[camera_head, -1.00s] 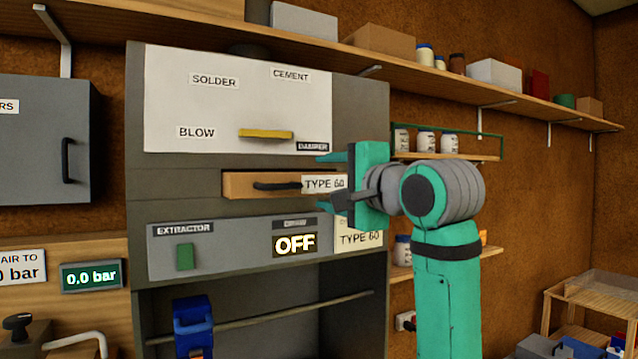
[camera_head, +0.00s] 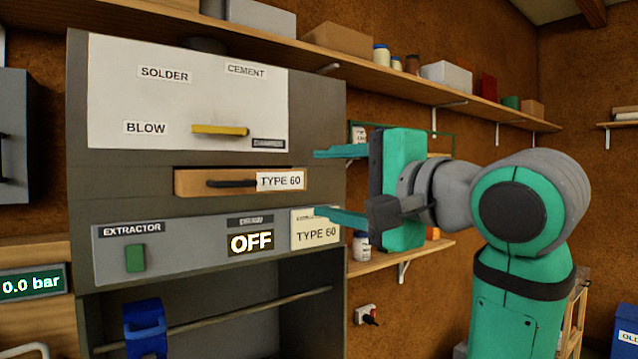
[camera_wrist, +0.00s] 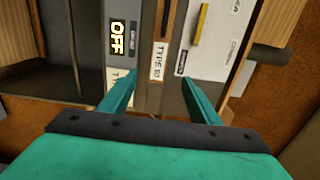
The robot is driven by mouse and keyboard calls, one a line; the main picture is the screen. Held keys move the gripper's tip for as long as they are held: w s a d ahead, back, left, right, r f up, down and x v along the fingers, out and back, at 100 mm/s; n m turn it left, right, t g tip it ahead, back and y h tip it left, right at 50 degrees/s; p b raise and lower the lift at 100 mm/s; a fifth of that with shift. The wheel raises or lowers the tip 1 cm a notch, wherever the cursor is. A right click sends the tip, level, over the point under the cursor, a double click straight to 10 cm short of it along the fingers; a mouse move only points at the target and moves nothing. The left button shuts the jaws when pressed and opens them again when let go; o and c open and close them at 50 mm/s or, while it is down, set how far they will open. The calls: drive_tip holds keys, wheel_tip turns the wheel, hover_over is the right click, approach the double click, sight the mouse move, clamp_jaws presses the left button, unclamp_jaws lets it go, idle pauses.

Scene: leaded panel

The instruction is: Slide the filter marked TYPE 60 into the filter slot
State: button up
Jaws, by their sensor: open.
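The TYPE 60 filter (camera_head: 190,182) has a wooden front with a black handle (camera_head: 232,183) and a white TYPE 60 label (camera_head: 280,181). It sits in the slot across the grey cabinet (camera_head: 120,181), below the white panel. I cannot tell exactly how deep it sits. My gripper (camera_head: 318,182) is open and empty, to the right of the filter and apart from it, one finger higher and one lower.
A TYPE 60 card (camera_head: 316,233) is on the cabinet below the slot, beside the OFF display (camera_head: 251,242) and green extractor switch (camera_head: 135,258). A yellow damper handle (camera_head: 220,130) is above. Shelves with jars and boxes run along the wall to the right.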

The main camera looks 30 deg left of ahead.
drive_tip(key=shift+d, duration=0.3)
drive_tip(key=shift+c, duration=0.6)
